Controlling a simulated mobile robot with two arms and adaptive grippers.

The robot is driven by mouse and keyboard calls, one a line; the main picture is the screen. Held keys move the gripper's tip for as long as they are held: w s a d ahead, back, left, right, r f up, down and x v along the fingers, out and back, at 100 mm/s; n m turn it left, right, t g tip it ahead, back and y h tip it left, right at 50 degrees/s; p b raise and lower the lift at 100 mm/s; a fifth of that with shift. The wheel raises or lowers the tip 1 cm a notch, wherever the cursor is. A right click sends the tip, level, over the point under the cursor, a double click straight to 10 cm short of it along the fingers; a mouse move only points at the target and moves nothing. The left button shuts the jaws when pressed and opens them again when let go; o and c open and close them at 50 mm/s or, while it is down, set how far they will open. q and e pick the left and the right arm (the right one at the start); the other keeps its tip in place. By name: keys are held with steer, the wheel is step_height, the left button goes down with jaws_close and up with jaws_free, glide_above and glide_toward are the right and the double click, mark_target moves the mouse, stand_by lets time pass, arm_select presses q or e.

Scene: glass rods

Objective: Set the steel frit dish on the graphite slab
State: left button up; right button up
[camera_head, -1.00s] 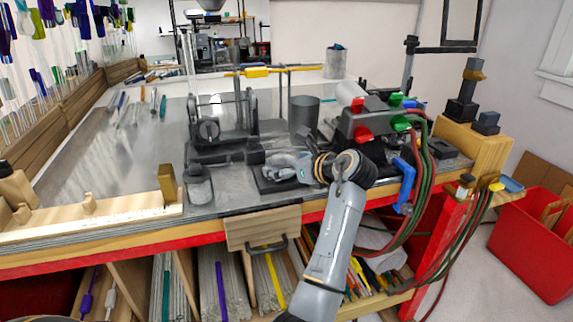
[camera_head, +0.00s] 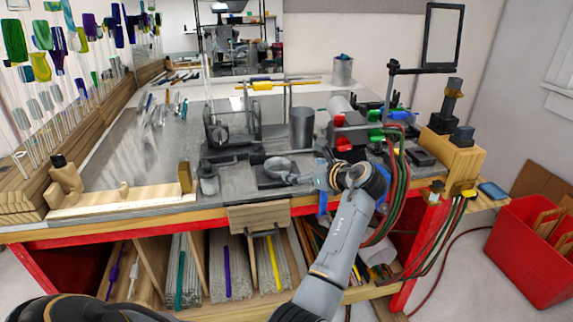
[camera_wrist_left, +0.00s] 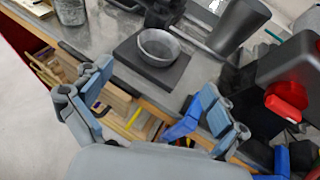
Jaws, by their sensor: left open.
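The steel frit dish (camera_head: 278,164), a shallow round grey cup, rests upright on the dark square graphite slab (camera_head: 266,182) near the bench's front edge. In the left wrist view the dish (camera_wrist_left: 158,46) sits within the slab (camera_wrist_left: 150,72), whose edges show around it. My left gripper (camera_head: 312,179) is just right of the dish and slab. In the left wrist view its fingers are spread wide and empty (camera_wrist_left: 155,80), with the dish ahead of them and apart. My right gripper is not in view.
A dark cylinder (camera_head: 302,122) stands behind the dish. A burner block with red and green knobs (camera_head: 350,135) and hoses is close right of my gripper. A glass jar (camera_head: 208,183) stands left of the slab. The bench's left surface (camera_head: 120,155) is largely clear.

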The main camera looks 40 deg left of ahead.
arm_select(q)
steer(key=d+f+n+t+h, duration=0.7)
steer(key=d+f+t, duration=0.2)
steer(key=d, duration=0.1)
steer(key=s+d+f+n+g+h, duration=0.15)
steer(key=s+f, duration=0.25)
steer(key=f, duration=0.7)
steer(key=s+d+f+n+g+h, duration=0.1)
steer(key=s+d+f+h, duration=0.2)
steer(key=f, duration=0.7)
steer(key=s+d+f+n+g, duration=0.15)
steer(key=s+f, duration=0.35)
steer(key=f, duration=0.6)
steer(key=s+d+f+n+g+h, duration=0.1)
steer(key=s+f+n+g, duration=0.3)
steer(key=s+f, duration=1.35)
steer(key=s+a+f+n+g, duration=0.1)
steer(key=s+f+n+g, duration=0.1)
steer(key=s, duration=1.1)
steer(key=s+f+n+g, duration=0.2)
steer(key=s+f, duration=0.2)
steer(key=s, duration=0.8)
steer(key=shift+s+a+f, duration=0.15)
steer(key=shift+s+a, duration=0.25)
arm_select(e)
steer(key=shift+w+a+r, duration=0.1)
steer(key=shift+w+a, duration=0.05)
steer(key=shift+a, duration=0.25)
